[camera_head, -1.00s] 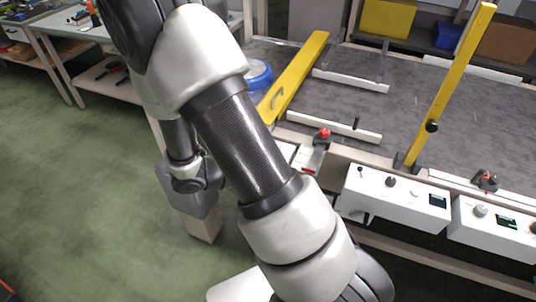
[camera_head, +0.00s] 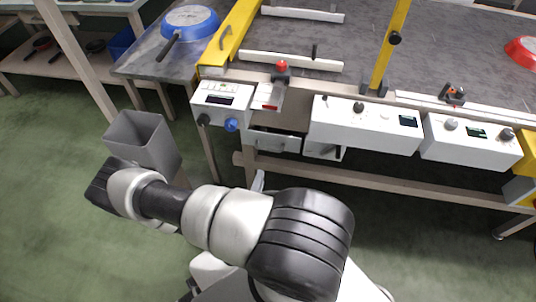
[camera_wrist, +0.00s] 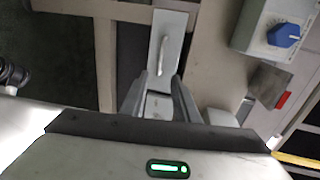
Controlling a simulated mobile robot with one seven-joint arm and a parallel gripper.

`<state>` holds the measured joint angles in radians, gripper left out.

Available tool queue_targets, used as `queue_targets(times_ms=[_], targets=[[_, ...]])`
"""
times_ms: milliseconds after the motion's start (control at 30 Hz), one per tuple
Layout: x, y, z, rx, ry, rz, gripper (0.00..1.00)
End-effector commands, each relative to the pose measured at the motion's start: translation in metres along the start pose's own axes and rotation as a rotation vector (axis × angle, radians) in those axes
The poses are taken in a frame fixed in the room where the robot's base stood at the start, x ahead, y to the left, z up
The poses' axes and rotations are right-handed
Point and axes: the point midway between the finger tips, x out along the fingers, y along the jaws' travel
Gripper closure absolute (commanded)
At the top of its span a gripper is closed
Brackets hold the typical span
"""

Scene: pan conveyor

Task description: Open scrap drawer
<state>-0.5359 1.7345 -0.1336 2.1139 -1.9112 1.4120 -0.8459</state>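The scrap drawer (camera_head: 273,140) has a light grey front with a bar handle and sits under the front edge of the work table, between two white control boxes. I cannot tell whether it is fully shut. In the wrist view a pale front panel (camera_wrist: 165,29) with a bar handle (camera_wrist: 170,52) lies straight ahead, just beyond the fingertips.
A white control box with a blue knob (camera_head: 231,125) is left of the drawer; another box (camera_head: 365,125) is right. A red button (camera_head: 282,66) stands above. A grey bin (camera_head: 143,140) is at left. A blue pan (camera_head: 190,22) lies on the side table. Green floor is free in front.

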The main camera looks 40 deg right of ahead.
Motion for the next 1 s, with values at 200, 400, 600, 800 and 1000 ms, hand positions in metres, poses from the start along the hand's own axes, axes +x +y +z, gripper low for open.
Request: queue_targets(times_ms=[200, 400, 600, 800, 1000], targets=[[0.049, 0.001, -0.001, 0.004, 0.005, -0.003, 0.72], [0.093, 0.001, -0.002, 0.004, 0.005, -0.003, 0.72], [0.129, 0.0, -0.001, 0.004, 0.004, -0.003, 0.72], [0.148, 0.0, -0.001, 0.003, 0.004, -0.002, 0.72], [0.151, -0.001, -0.001, 0.002, 0.002, -0.001, 0.72]])
